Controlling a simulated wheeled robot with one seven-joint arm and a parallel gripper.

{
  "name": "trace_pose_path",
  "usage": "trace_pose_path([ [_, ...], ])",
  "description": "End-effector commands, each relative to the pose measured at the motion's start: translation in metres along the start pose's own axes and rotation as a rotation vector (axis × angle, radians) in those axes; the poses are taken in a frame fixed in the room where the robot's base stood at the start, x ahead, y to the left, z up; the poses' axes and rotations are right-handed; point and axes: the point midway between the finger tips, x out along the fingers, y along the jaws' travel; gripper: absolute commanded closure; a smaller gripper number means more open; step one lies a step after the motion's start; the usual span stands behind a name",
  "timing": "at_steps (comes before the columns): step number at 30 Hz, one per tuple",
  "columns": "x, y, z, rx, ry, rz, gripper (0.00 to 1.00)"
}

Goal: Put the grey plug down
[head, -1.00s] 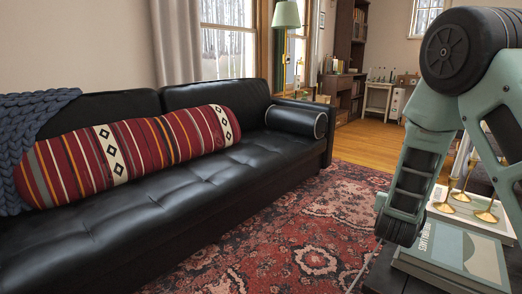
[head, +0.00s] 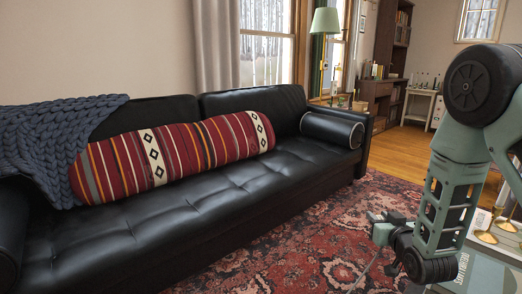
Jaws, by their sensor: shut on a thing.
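My gripper (head: 380,226) is at the lower right of the head view, small and pointing left over the patterned rug. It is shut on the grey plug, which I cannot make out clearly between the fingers. A thin grey cable (head: 364,272) hangs below the gripper and runs down to the bottom edge of the picture. My wrist and forearm fill the right side and hide part of what is behind them.
A black leather sofa (head: 215,205) with a striped bolster (head: 172,156) and a blue knitted throw (head: 48,140) stands at the left. The red rug (head: 310,238) is open floor. Books (head: 482,274) and brass candlesticks (head: 507,228) are at the right edge, partly behind my arm.

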Motion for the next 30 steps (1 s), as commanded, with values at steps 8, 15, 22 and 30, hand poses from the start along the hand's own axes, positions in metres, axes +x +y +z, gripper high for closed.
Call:
trace_pose_path([
  [8,-0.016,0.0,-0.078,0.0,0.001,0.001,0.95],
  [15,-0.027,0.0,-0.133,0.0,0.0,0.001,0.95],
  [22,-0.038,0.0,-0.187,0.0,0.0,0.001,0.95],
  [30,-0.05,0.0,-0.249,0.0,0.0,0.002,0.95],
])
